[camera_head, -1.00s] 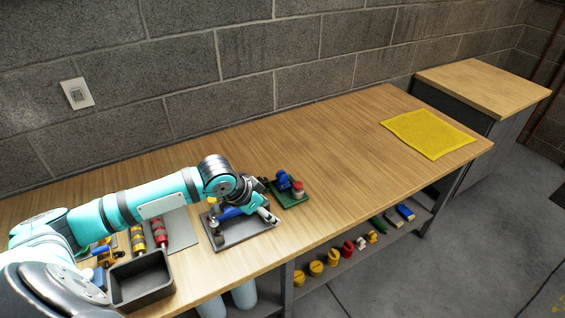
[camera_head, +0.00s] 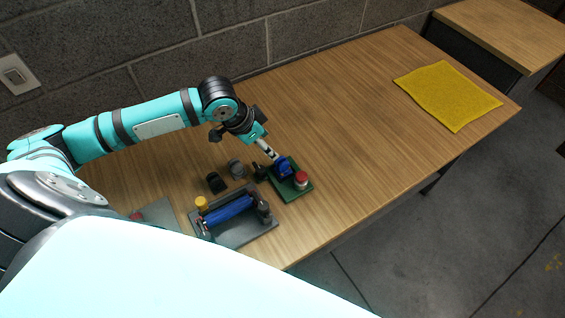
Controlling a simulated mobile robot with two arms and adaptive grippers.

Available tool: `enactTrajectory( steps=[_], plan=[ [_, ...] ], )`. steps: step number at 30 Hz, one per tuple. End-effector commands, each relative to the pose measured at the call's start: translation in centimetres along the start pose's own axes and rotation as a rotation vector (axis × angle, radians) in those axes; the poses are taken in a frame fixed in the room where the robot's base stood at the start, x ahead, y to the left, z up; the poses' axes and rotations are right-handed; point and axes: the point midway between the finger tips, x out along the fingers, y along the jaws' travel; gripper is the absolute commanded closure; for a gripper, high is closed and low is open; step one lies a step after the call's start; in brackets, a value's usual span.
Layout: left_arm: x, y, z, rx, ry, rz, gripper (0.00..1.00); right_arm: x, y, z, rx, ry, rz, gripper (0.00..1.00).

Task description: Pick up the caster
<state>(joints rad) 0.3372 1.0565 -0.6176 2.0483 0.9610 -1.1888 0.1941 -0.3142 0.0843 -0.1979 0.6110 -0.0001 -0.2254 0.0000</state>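My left gripper (camera_head: 271,154) reaches over the bench from the left. Its pale fingers point down at a blue part (camera_head: 284,167) on a small green board (camera_head: 291,194), close to it or touching. I cannot tell whether the fingers are open or closed. No part is clearly recognisable as the caster. Two small dark parts, one black (camera_head: 216,183) and one grey (camera_head: 236,168), stand on the wood left of the board. My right gripper is out of view.
A red-topped round part (camera_head: 301,180) sits on the green board. A grey tray (camera_head: 258,234) with a blue cylinder (camera_head: 229,210) and a yellow-topped piece (camera_head: 201,203) lies in front. A yellow mat (camera_head: 447,95) lies far right. Bare wood (camera_head: 345,110) lies between.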

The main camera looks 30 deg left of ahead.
Motion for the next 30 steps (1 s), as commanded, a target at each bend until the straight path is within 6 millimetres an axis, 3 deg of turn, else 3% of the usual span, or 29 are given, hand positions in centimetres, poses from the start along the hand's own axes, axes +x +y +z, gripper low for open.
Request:
enactTrajectory(
  steps=[3,9,15,24,30],
  plan=[
    [2.6,0.1,-0.1,-0.003,-0.001,0.002,0.42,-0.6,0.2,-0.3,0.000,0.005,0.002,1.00],
    [5.9,0.0,-0.1,-0.002,0.001,0.001,0.42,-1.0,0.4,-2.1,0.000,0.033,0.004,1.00],
    [7.2,0.1,-0.1,0.000,0.001,0.001,0.42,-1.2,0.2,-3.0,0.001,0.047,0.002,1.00],
    [11.3,0.5,-0.3,-0.001,0.000,-0.001,0.42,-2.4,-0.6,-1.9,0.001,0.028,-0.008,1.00],
    [12.1,0.5,-0.2,0.001,0.002,-0.001,0.42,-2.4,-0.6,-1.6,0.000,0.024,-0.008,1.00]
  ],
)
